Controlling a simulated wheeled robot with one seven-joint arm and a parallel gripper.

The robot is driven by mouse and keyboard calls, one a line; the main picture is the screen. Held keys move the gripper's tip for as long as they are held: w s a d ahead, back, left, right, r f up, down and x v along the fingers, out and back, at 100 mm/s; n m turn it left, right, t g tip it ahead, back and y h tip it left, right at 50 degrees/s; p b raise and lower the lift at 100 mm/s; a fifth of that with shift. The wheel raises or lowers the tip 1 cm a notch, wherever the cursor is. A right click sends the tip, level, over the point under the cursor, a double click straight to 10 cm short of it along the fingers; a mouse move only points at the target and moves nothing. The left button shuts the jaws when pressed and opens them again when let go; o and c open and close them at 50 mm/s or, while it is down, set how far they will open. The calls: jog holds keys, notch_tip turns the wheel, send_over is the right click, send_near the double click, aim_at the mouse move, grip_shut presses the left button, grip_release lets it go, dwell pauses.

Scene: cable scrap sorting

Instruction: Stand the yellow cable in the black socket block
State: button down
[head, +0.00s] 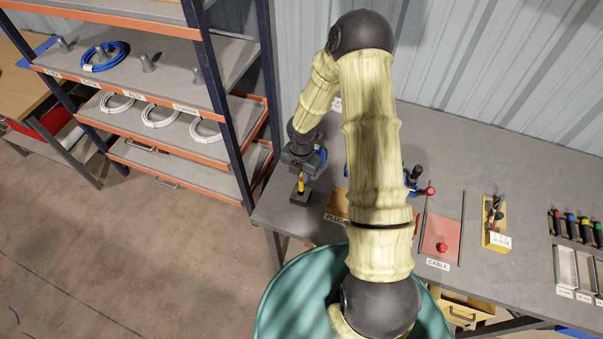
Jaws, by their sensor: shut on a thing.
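The yellow cable (301,186) shows as a short upright yellow piece under my gripper (300,172). My gripper is shut on it, at the left end of the grey workbench. The black socket block (299,199) sits on the bench directly below the cable. The cable's lower end meets the block in the picture, but I cannot tell whether it is inside a hole or just in front of or above it. The gripper hides the cable's upper part.
A wooden block labelled PLUG (337,206) stands right of the socket block, partly behind my arm. A red pad labelled CABLE (441,240), a yellow tool holder (496,225) and several screwdrivers lie farther right. A shelf rack (213,85) with cable coils stands close on the left.

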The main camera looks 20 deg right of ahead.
aim_at(301, 183)
jog(key=shift+w+f+b, duration=0.15)
jog(key=shift+f+b, duration=1.75)
jog(key=shift+f, duration=0.35)
jog(key=shift+r, duration=0.1)
jog(key=shift+f, duration=0.65)
jog(key=c, duration=1.3)
grip_release()
jog(key=shift+r, duration=0.15)
